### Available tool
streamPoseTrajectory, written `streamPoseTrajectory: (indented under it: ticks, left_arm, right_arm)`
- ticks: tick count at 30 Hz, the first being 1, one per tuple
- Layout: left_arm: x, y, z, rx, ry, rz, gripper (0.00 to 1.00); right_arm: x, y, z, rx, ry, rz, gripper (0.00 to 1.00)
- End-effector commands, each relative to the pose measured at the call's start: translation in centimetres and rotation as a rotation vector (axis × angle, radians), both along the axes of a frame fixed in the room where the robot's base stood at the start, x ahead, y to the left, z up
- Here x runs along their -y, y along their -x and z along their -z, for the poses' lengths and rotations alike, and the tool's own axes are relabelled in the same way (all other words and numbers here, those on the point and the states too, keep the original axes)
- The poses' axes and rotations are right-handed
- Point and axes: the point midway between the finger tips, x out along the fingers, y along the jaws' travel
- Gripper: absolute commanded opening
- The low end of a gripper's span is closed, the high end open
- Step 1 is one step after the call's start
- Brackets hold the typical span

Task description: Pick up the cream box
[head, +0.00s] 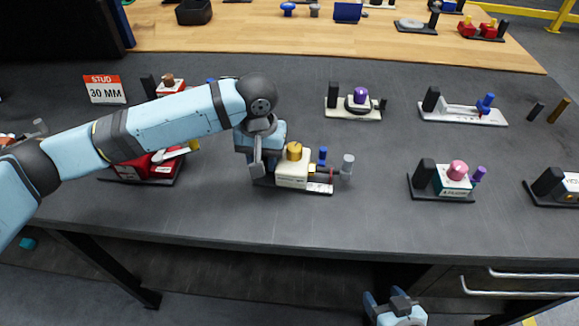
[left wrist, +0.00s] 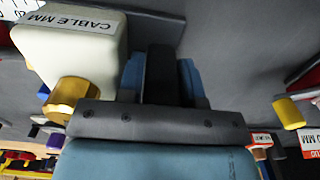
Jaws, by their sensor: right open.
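The cream box (head: 292,172) stands on a dark base on the table, with a gold knob (head: 294,151) on top and a blue post beside it. In the left wrist view the cream box (left wrist: 70,48) fills the upper left, with a "CABLE MM" label and its gold knob. My left gripper (head: 256,172) points down at the left end of this unit, beside the cream box. In the left wrist view a dark block (left wrist: 161,72) shows between its blue fingers; I cannot tell whether they touch it. My right gripper (head: 390,300) is open and empty, low in front of the table.
A red unit (head: 148,166) sits left, partly behind my left arm. A unit with a purple knob (head: 360,96) stands behind, and one with a pink knob (head: 457,170) to the right. Bare table (head: 240,222) lies in front of the cream box. Drawers are below right.

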Motion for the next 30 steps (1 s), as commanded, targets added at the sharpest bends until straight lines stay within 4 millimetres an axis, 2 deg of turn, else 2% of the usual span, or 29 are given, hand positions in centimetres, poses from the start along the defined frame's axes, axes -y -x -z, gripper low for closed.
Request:
streamPoseTrajectory:
  ticks: [1, 3, 4, 14, 17, 27, 30]
  left_arm:
    - [0.0, 0.0, 0.0, 0.0, 0.0, 0.0, 0.2]
    - [0.0, 0.0, 0.0, 0.0, 0.0, 0.0, 0.04]
    - [0.0, 0.0, 0.0, 0.0, 0.0, 0.0, 0.0]
    - [0.0, -0.1, -0.5, 0.003, 0.002, 0.0, 0.0]
    - [0.1, -0.1, -1.6, 0.004, 0.002, 0.0, 0.0]
    - [0.1, 0.0, -8.1, 0.004, 0.003, 0.001, 0.0]
    - [0.1, -0.1, -8.9, 0.003, 0.001, 0.001, 0.0]
  right_arm:
    - [0.0, 0.0, 0.0, 0.0, 0.0, 0.0, 0.61]
    - [0.0, 0.0, 0.0, 0.0, 0.0, 0.0, 0.61]
    - [0.0, 0.0, 0.0, 0.0, 0.0, 0.0, 0.61]
    - [0.0, 0.0, 0.0, 0.0, 0.0, 0.0, 0.61]
    - [0.0, 0.0, 0.0, 0.0, 0.0, 0.0, 0.61]
    - [0.0, 0.0, 0.0, 0.0, 0.0, 0.0, 0.61]
    - [0.0, 0.0, 0.0, 0.0, 0.0, 0.0, 0.61]
